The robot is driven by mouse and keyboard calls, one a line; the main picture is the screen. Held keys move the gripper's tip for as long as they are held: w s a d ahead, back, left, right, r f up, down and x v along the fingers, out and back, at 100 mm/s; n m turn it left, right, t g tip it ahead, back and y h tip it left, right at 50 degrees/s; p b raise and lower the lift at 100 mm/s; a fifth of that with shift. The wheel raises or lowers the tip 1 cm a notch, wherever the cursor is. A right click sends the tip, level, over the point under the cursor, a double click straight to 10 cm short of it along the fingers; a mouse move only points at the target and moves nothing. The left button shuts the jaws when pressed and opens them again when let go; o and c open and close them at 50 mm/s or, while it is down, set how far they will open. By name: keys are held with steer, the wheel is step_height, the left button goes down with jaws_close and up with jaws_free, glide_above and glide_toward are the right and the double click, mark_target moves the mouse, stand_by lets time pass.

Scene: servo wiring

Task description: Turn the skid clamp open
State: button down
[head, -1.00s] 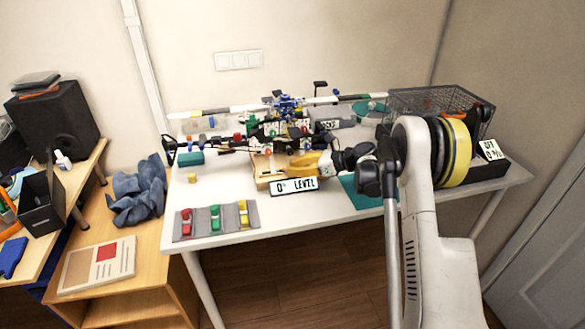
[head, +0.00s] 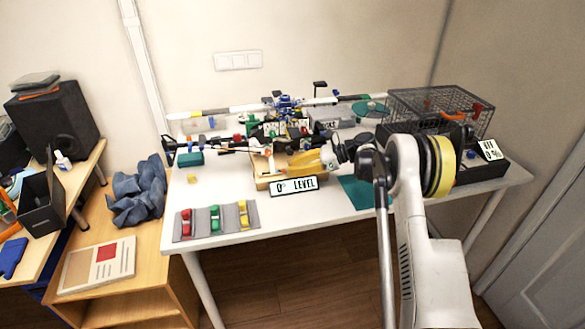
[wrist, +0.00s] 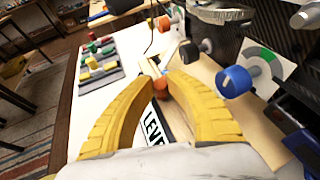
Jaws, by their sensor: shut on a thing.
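The skid clamp appears to be the small orange-red knob (wrist: 161,88) between my fingertips in the wrist view. It sits at the edge of the wooden stand (head: 263,183), behind the level sign. My gripper (wrist: 164,80) has two curved yellow fingers closed around the knob, which hides part of it. In the head view my gripper (head: 292,167) reaches in from the right, low over the stand. The model helicopter (head: 286,105) stands above and behind it. The clamp's turn angle cannot be made out.
The "0° LEVEL" sign (head: 294,186) stands in front. A grey tray (head: 216,221) of coloured parts lies front left. A wire basket (head: 440,103) is back right.

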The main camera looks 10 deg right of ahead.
steer(key=c, duration=1.3)
jaws_free()
steer(key=shift+a+f, duration=0.1)
steer(key=shift+c, duration=0.2)
steer(key=v, duration=1.2)
